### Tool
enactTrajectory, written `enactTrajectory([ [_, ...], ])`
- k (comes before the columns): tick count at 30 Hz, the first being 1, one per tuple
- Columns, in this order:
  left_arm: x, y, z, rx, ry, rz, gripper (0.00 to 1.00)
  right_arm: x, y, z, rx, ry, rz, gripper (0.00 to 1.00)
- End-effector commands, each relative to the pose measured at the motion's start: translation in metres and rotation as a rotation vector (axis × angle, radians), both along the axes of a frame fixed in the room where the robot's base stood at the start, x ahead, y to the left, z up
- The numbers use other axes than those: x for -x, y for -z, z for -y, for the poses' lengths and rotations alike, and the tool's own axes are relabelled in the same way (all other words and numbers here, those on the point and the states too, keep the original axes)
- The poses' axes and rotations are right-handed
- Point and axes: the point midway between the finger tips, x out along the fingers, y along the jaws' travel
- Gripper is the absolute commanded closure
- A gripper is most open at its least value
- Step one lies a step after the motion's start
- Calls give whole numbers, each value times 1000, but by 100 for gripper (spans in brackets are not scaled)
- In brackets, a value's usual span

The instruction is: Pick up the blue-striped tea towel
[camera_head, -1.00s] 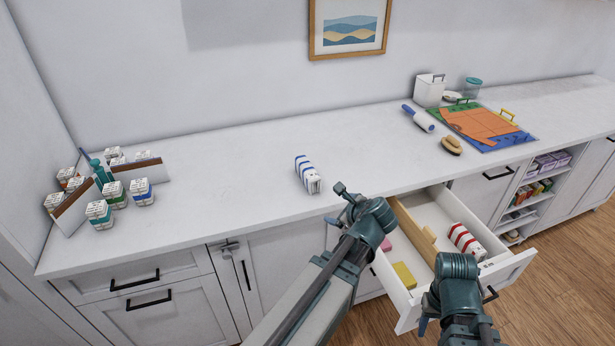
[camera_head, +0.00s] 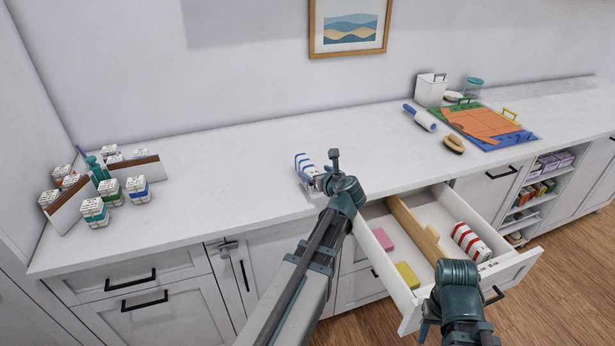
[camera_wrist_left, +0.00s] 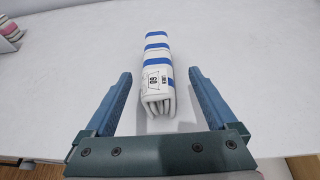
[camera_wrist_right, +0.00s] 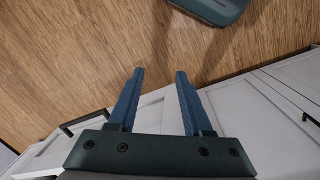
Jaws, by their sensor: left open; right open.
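The blue-striped tea towel (camera_head: 304,165) is a folded white roll with blue bands, lying on the white countertop. In the left wrist view the towel (camera_wrist_left: 158,70) lies just ahead of and between the open fingers of my left gripper (camera_wrist_left: 160,100), its labelled end toward me. In the head view my left gripper (camera_head: 318,180) is at the towel's near end, partly hidden by the wrist. The fingers do not touch the towel in the wrist view. My right gripper (camera_wrist_right: 157,95) is open and empty, pointing down at the wooden floor in front of the cabinets.
An open drawer (camera_head: 408,290) holds a red-striped towel (camera_head: 468,242), a pink block (camera_head: 383,239), a yellow block (camera_head: 407,275) and a wooden divider (camera_head: 414,228). A brush (camera_head: 453,144) and lint roller (camera_head: 420,118) lie at the right.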

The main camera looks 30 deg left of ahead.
Motion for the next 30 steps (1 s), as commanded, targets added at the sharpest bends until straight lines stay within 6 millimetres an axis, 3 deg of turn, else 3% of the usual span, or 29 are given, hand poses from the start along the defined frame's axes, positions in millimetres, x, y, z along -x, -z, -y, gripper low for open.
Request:
enactTrajectory([
  [14, -12, 9, -16, 1, 0, 1, 9, 0, 9, 0, 0, 0, 0, 50],
  [24, -36, 25, -51, 1, -3, 0, 9, 0, 25, 0, 0, 0, 0, 50],
  [30, -36, 24, -52, 1, 0, 0, 9, 0, 24, 0, 0, 0, 0, 50],
])
